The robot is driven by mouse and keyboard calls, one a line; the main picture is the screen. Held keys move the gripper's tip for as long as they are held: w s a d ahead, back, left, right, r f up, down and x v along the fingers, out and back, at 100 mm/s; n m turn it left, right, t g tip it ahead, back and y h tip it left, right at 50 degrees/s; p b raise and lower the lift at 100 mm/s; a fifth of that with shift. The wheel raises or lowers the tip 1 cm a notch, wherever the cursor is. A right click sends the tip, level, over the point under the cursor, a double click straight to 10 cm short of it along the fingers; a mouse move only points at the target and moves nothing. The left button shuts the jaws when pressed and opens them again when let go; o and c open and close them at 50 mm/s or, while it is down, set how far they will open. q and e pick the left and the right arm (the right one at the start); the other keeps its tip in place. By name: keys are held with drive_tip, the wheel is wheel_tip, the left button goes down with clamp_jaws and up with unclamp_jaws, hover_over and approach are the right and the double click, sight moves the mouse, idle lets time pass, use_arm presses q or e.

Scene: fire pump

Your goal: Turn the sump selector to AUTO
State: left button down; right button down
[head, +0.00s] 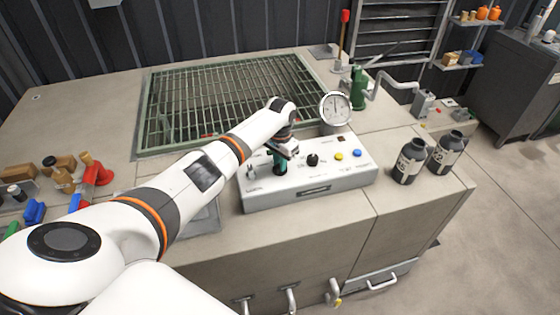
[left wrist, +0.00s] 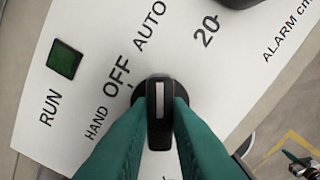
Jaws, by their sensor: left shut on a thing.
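The sump selector is a black knob with a white pointer line (left wrist: 158,100) on the white panel (left wrist: 190,70), with HAND, OFF and AUTO printed around it. In the left wrist view the line points up the picture, roughly toward the AUTO label (left wrist: 150,26), past the OFF label (left wrist: 117,75). My left gripper (left wrist: 158,125) has its green fingers shut on the knob's sides. In the head view my left gripper (head: 281,164) is at the left part of the control box (head: 312,194) and hides the selector. My right gripper is out of view.
A second black knob (head: 313,159), a yellow button (head: 338,156) and a blue button (head: 357,153) are on the box. A round gauge (head: 335,108) stands behind it. Two dark bottles (head: 409,160) stand right. A green lamp (left wrist: 65,58) shows beside RUN.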

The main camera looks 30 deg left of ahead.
use_arm(q)
drive_tip(key=shift+m, duration=0.3)
drive_tip(key=c, duration=1.4)
unclamp_jaws()
drive_tip(key=shift+o, duration=0.2)
drive_tip(key=shift+r, duration=0.1)
wheel_tip(320, 180, up, 12)
drive_tip(key=b, duration=0.2)
